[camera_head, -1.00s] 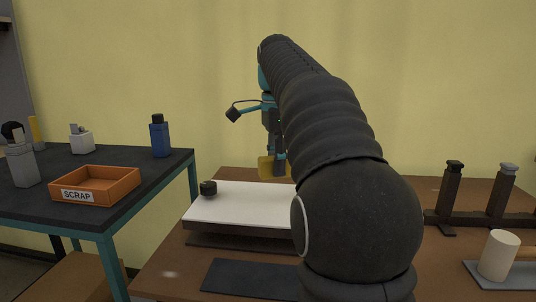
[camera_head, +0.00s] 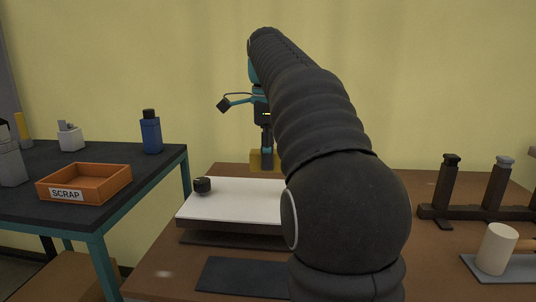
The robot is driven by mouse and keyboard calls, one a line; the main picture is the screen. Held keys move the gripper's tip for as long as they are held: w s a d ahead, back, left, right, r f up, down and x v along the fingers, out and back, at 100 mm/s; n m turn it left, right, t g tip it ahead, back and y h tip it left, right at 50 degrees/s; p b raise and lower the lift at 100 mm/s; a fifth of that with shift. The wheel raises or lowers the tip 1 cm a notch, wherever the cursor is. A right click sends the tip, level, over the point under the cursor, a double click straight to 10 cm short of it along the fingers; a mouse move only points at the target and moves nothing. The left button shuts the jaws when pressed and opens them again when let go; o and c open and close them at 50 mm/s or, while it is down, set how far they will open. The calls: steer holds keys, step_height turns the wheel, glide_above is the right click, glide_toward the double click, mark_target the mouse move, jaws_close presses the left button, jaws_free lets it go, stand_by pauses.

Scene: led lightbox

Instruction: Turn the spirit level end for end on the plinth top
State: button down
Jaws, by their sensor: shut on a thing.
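The white plinth top (camera_head: 240,203) lies flat on a dark base on the brown table, partly hidden by my arm on the right. My gripper (camera_head: 267,150) points down above and behind its far edge. It is shut on a yellow piece (camera_head: 256,160), which I take to be the spirit level. Only a short yellow part shows, on both sides of the fingers, and the rest may be hidden by my arm. The yellow piece appears clear of the plinth top, but its height is hard to judge.
A black knob (camera_head: 202,185) stands on the plinth top's left side. A dark mat (camera_head: 240,277) lies in front. A dark rack (camera_head: 475,215) and a mallet (camera_head: 495,248) are at right. The left table holds an orange scrap tray (camera_head: 84,184) and a blue bottle (camera_head: 151,134).

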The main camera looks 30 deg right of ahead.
mark_target(268, 198)
steer(key=shift+f+b, duration=1.7)
steer(key=shift+f, duration=1.35)
steer(key=shift+f, duration=0.55)
steer(key=c, duration=0.7)
jaws_free()
steer(key=shift+r, duration=3.75)
steer(key=shift+s, duration=0.1)
